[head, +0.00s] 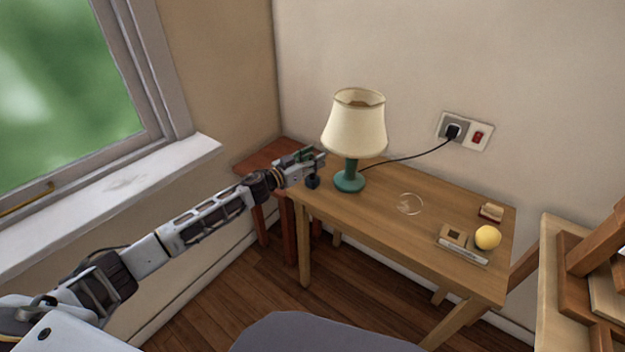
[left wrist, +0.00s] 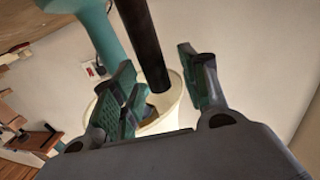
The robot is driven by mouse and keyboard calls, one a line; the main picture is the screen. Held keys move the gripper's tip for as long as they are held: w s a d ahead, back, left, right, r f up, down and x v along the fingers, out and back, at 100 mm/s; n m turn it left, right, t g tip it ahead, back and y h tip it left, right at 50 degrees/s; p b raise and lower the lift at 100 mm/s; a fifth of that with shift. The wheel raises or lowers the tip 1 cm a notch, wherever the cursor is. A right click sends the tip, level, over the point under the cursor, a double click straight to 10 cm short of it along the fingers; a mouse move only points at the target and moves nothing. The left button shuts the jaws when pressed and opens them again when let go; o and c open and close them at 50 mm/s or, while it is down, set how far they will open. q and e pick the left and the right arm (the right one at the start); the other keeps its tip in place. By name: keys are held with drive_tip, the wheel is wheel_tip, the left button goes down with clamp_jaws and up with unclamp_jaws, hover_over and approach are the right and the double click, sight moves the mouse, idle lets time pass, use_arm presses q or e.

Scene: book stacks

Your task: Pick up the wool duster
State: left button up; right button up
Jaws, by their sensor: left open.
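My left gripper (head: 318,157) is over the left end of the wooden table, beside the lamp. Its green-padded fingers are apart in the left wrist view (left wrist: 160,95). A dark round rod (left wrist: 146,45) reaches between the fingers there, with a visible gap on at least the right side. In the head view a small dark object (head: 313,182) shows just below the gripper, seemingly the same thing. It may be the wool duster's handle; I see no woolly head, and the gripper hides part of it. My right gripper is not in view.
A lamp with a cream shade (head: 356,125) and teal base (head: 350,181) stands close right of the gripper. A clear round object (head: 410,204) lies mid-table (head: 370,215). A yellow ball (head: 487,237) and small items are at the right end. A window sill (head: 110,195) is left.

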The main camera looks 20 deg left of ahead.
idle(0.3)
use_arm(q)
clamp_jaws()
drive_tip(key=shift+r, duration=0.1)
idle(0.4)
